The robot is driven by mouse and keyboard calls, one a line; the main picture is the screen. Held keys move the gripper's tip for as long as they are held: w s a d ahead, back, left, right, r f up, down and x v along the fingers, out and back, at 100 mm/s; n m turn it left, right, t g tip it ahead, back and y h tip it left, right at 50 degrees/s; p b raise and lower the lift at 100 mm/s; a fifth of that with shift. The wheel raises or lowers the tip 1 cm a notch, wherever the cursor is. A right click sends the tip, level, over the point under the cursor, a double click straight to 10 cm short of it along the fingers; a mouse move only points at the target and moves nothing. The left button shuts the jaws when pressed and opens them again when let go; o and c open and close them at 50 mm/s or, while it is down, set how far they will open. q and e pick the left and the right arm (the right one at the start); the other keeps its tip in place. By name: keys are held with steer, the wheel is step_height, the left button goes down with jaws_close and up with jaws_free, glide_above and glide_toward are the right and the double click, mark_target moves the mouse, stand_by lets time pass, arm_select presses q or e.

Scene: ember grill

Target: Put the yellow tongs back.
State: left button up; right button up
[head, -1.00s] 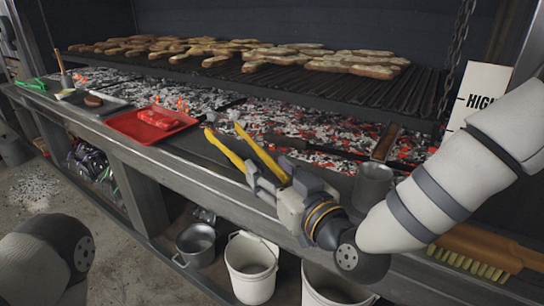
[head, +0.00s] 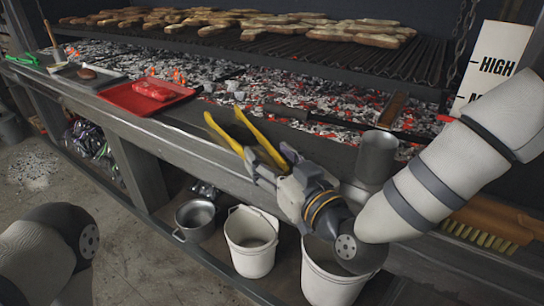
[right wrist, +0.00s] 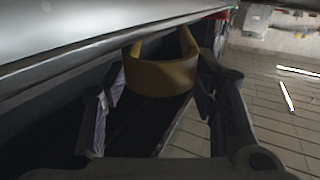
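The yellow tongs (head: 226,134) are in my right gripper (head: 268,165). In the head view their two arms point up and left, spread apart, in front of the steel ledge (head: 160,135). In the right wrist view the broad curved bend of the tongs (right wrist: 165,78) sits between the two fingers of the right gripper (right wrist: 155,95), which close in on its sides. A pale metal edge crosses close above it. My left gripper is out of view; only part of my left arm shows at the lower left of the head view.
A red tray (head: 120,97) with red meat and green tongs (head: 22,60) lie on the ledge. A metal cup (head: 377,156) and a brush (head: 485,232) are near my right arm. Below stand a metal pot (head: 195,219) and white buckets (head: 250,255). Glowing coals (head: 270,98) lie behind.

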steer(key=shift+o, duration=0.9)
steer(key=v, duration=1.2)
steer(key=s+d+f+m+g+h+p, duration=0.15)
steer(key=s+f+g, duration=0.3)
steer(key=f, duration=0.45)
steer(key=s+d+f+g+h+p, duration=0.1)
steer(key=s+d+f+g+h, duration=0.1)
steer(key=s+f+g, duration=0.5)
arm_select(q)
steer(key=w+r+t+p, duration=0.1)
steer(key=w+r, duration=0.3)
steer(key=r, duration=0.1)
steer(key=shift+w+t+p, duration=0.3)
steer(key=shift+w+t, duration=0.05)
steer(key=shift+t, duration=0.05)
arm_select(e)
steer(key=s+d+f+m+g+h, duration=0.1)
steer(key=s+d+f+g, duration=0.1)
steer(key=s, duration=0.6)
steer(key=s+d+f+m+g+h, duration=0.2)
steer(key=s+d+f, duration=0.3)
steer(key=s, duration=0.3)
steer(key=s+d+f+m+g+h, duration=0.1)
steer(key=s+d+f+g, duration=0.1)
steer(key=s, duration=0.6)
steer(key=shift+s+d+f+g, duration=0.3)
steer(key=shift+d+f+g, duration=0.05)
steer(key=shift+d+f, duration=0.6)
steer(key=shift+h, duration=0.25)
